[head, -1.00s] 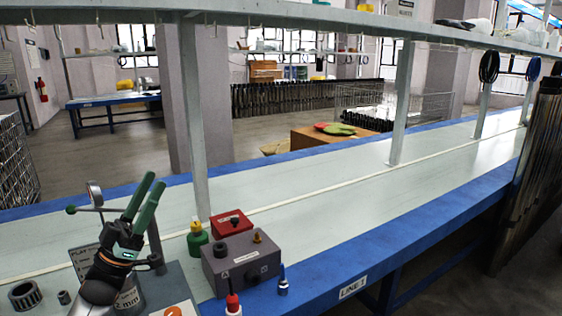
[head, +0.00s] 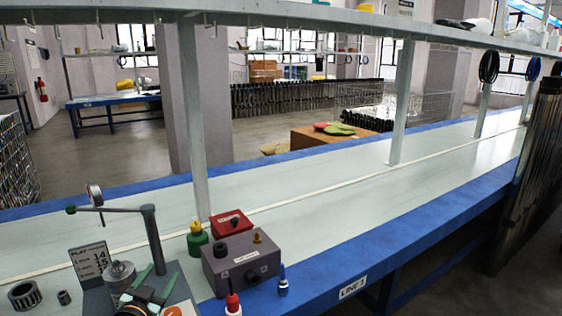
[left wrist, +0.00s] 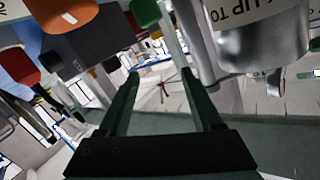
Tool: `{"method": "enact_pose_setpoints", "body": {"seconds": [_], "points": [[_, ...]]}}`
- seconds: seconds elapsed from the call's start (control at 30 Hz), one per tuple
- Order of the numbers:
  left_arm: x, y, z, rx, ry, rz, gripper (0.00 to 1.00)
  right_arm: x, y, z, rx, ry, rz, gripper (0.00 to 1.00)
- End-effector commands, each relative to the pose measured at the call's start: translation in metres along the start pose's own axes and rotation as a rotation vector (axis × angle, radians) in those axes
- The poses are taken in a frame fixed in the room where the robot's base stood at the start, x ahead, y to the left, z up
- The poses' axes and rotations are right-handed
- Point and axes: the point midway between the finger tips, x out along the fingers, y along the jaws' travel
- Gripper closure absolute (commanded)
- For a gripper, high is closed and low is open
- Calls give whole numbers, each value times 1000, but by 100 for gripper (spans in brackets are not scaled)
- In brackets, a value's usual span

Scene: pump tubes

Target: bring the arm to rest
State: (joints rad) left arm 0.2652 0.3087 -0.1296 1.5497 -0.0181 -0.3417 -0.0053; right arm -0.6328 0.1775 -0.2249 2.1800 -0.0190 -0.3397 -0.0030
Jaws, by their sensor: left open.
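My left gripper (head: 157,280) is low at the bottom left of the head view, in front of the gauge stand and beside the grey base. Its two green fingers are spread apart with nothing between them. In the left wrist view the open fingers (left wrist: 160,85) also show empty. My right gripper is in neither view.
The bench (head: 340,215) beyond is clear.

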Motion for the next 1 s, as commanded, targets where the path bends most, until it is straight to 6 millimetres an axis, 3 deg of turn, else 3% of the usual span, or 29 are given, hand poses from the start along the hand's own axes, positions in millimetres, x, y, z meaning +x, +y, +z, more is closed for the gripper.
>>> {"method": "enact_pose_setpoints", "body": {"seconds": [0.03, 0.2, 0.4, 0.5, 0.77, 0.8, 1.0], "points": [[-16, 21, 16, -9, -17, 33, 34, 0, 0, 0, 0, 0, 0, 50], [-78, 83, 52, -52, -64, 131, 34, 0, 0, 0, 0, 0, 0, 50], [-158, 139, 77, -125, -124, 228, 34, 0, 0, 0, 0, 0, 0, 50], [-194, 158, 81, -165, -151, 262, 34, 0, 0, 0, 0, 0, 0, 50], [-269, 185, 78, -259, -215, 315, 34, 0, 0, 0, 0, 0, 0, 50], [-271, 180, 68, -259, -224, 314, 34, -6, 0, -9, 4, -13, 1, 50], [-280, 171, 56, -267, -299, 316, 34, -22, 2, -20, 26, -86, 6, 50]]}}
